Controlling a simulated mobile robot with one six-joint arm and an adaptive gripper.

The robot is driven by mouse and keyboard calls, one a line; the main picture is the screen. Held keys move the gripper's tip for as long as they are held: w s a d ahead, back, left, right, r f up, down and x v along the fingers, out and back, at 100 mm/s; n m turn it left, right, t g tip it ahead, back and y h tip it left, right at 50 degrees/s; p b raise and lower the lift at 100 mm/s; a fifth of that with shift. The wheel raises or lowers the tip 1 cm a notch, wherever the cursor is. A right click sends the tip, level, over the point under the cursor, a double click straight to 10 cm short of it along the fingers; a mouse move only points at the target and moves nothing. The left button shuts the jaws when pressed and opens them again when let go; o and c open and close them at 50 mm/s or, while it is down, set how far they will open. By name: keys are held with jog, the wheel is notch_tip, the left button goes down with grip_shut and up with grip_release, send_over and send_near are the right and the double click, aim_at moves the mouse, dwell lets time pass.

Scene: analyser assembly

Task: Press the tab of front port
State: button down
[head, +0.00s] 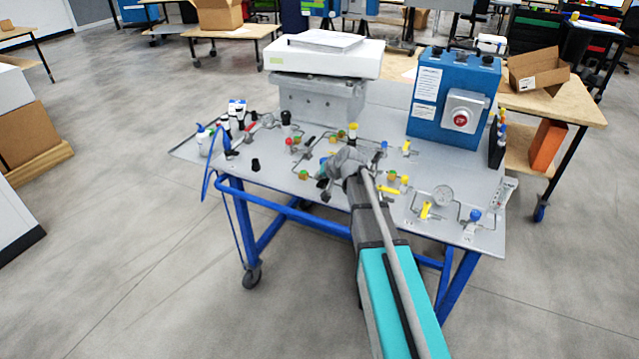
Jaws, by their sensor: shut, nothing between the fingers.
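My gripper (324,190) is small in the head view, over the front middle of the grey panel table (275,172). Its fingers are shut, with nothing seen between them. Several small ports and valves with coloured caps and tabs stand on the panel. A green and orange fitting (304,175) stands just left of my gripper near the front edge. A yellow tab (389,190) lies to its right, beside my arm. I cannot tell which fitting is the front port, and my arm may hide part of it. Contact between my fingers and any tab cannot be made out.
A white analyser box (325,60) on a metal stand is at the back. A blue control box (452,97) with a red button stands back right. Small bottles (204,138) stand at the left edge.

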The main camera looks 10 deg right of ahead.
aim_at(319, 186)
jog(key=shift+r+p, duration=2.5)
jog(key=shift+r, duration=0.05)
jog(key=shift+s+f, duration=0.1)
